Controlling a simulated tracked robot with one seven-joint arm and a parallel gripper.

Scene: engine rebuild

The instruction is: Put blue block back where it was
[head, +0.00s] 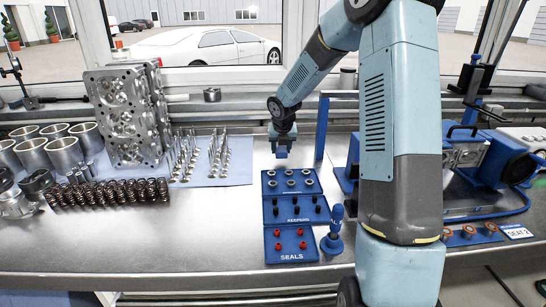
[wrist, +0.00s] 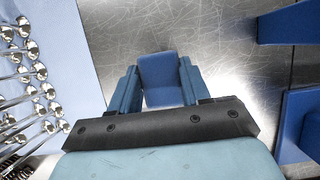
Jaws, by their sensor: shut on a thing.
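The blue block (wrist: 160,75) sits between the two blue fingers of my gripper (wrist: 160,92), which is shut on it. In the head view my gripper (head: 282,152) points down over the steel bench, behind the blue parts tray and right of the light blue mat. In the head view the block is too small to tell from the blue fingers. In the wrist view bare metal shows around the block; I cannot tell whether it touches the bench.
The blue tray (head: 290,222) holds retainers, keepers and seals in rows. A blue post (head: 322,128) stands right of my gripper. Several valves (head: 200,155) stand on the light blue mat (head: 238,175) at left. A blue hand tool (head: 333,232) stands beside the tray.

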